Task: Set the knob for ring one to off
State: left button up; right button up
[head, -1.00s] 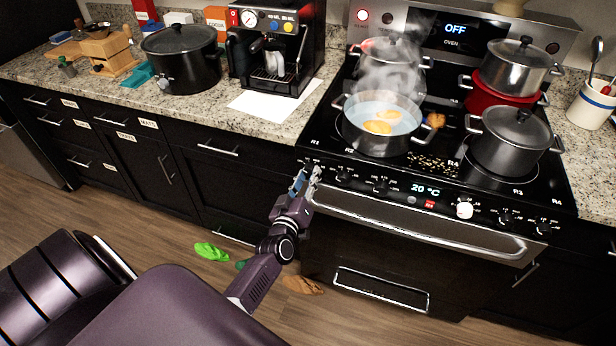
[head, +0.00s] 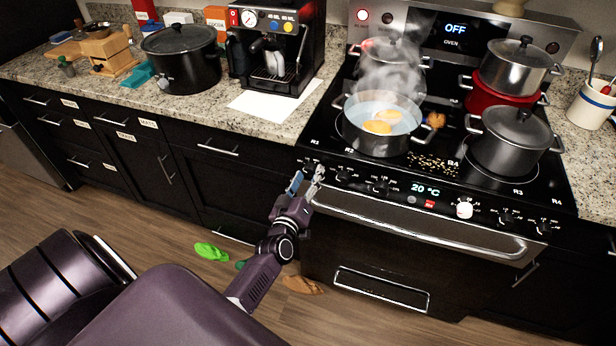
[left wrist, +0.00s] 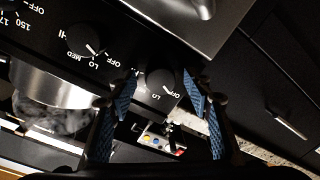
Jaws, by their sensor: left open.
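My left gripper (head: 308,179) is open at the left end of the stove's front panel in the head view. In the left wrist view its blue-padded fingers (left wrist: 160,92) stand on either side of a dark round knob (left wrist: 160,82), the endmost one on the panel. OFF and LO are printed around this knob; its exact setting and any finger contact are unclear. A second knob (left wrist: 84,40) sits beside it, marked LO, MED, HI. In the head view the gripper partly covers the end knob. The R1 label (head: 315,141) is at the cooktop's left front. My right gripper is not in view.
A steaming pot (head: 375,143) with orange pieces stands on the left front ring. The oven handle (head: 420,226) runs just below the knobs. A pale knob (head: 464,209) is farther right. A lidded pot (head: 510,148) stands at right front.

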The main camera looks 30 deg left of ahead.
pick_arm(q)
jog(key=shift+s, duration=0.1)
jog(key=v, duration=1.2)
jog(key=s+d+f+m+g+h, duration=0.25)
jog(key=s+d+f, duration=0.2)
jog(key=f, duration=0.65)
jog(key=s+d+f+m+g+h, duration=0.1)
jog(key=s+d+f+m+g, duration=0.3)
jog(key=f, duration=0.6)
jog(key=s+d+f+m+g+h, duration=0.1)
jog(key=s+d+f+g+h, duration=0.3)
jog(key=f, duration=0.7)
jog(key=s+f+m+g+y, duration=0.1)
jog(key=s+f, duration=0.3)
jog(key=s, duration=0.5)
jog(key=s+a+f+m+g, duration=0.1)
jog(key=s+f+m+g, duration=0.1)
jog(key=s+f, duration=0.3)
jog(key=s+a+f+m+g+y, duration=0.1)
jog(key=s+f, duration=0.3)
jog(key=s, duration=1)
jog(key=shift+f+m+g+y, duration=0.35)
jog(key=shift+m+g, duration=0.2)
jog(key=shift+g, duration=0.1)
